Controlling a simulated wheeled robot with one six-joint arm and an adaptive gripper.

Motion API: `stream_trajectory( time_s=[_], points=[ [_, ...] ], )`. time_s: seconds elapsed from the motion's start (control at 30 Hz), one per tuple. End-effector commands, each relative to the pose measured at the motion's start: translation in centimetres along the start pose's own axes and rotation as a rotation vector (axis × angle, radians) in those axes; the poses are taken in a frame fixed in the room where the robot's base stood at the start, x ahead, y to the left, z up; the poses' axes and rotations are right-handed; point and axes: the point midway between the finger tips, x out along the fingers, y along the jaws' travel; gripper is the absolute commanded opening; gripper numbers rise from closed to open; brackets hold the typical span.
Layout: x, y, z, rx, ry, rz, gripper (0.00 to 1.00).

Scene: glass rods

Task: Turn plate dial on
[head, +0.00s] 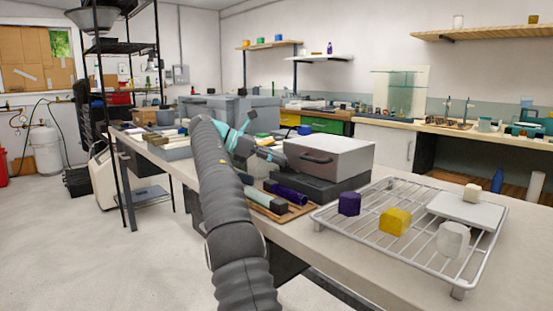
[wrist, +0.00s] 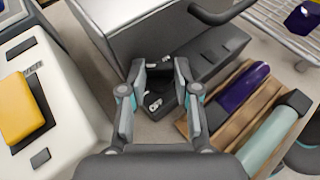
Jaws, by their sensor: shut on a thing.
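A grey box with a dark handle (head: 328,154) sits on a black base (head: 318,186), the likely plate unit, on the bench. In the wrist view the black base (wrist: 222,48) runs behind my fingertips. My gripper (wrist: 160,76) reaches down at the end of this base, its two fingers standing apart on either side of a small dark part, which I take for the dial. The jaws are shut on it.
A wooden tray (wrist: 195,128) with a purple rod (wrist: 243,86) and a pale green rod (wrist: 270,138) lies right of the gripper. A white device with a yellow block (wrist: 20,108) is at left. A wire rack (head: 345,240) holds coloured blocks.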

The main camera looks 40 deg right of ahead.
Motion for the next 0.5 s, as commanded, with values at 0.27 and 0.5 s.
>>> stream_trajectory(
  time_s=[0.27,0.5],
  points=[
    [-0.01,0.00,0.08,0.001,-0.001,0.001,0.56],
    [0.00,0.01,0.04,0.000,0.000,0.001,0.56]
  ],
)
